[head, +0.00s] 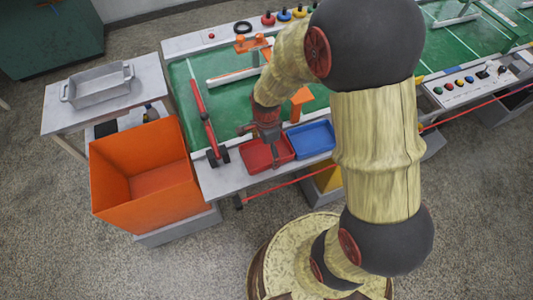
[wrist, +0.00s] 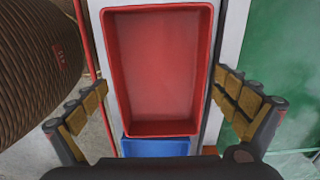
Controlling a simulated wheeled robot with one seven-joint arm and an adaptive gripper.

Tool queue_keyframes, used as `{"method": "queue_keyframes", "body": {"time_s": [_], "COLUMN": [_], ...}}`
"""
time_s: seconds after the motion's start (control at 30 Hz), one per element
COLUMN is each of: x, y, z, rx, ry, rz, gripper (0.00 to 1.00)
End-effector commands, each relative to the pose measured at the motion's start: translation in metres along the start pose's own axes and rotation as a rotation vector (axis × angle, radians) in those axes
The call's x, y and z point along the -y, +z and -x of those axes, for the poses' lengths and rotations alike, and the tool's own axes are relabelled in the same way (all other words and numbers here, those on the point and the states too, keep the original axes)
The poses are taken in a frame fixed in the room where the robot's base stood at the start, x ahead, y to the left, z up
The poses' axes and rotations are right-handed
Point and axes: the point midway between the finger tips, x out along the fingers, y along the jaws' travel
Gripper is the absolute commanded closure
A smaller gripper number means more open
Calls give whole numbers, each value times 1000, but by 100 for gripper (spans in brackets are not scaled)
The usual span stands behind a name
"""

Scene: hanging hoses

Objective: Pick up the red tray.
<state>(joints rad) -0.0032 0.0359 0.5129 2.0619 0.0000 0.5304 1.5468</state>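The red tray (head: 262,157) lies at the front edge of the green-topped bench, just left of a blue tray (head: 311,137). It is open-topped and looks empty. In the wrist view the red tray (wrist: 160,70) fills the middle, between and beyond the fingers. My gripper (head: 266,140) is over the red tray's back part in the head view. In the wrist view my gripper (wrist: 168,115) is spread wide, one finger on each side of the tray. The fingers appear apart from its walls. Contact cannot be judged for certain.
The blue tray also shows in the wrist view (wrist: 155,147), close against the red one. A large orange bin (head: 160,185) stands left of the bench. A red-and-black bar (head: 203,115) lies on the green surface (head: 235,100). A red rail (head: 290,184) runs along the bench front.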

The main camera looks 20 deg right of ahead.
Motion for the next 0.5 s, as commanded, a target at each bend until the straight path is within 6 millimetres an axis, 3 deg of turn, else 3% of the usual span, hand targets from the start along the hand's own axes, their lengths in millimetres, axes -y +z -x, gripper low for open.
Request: {"method": "queue_keyframes", "body": {"time_s": [0.5], "x": [0], "y": [0], "z": [0], "rx": [0], "ry": [1], "rz": [0], "gripper": [33]}}
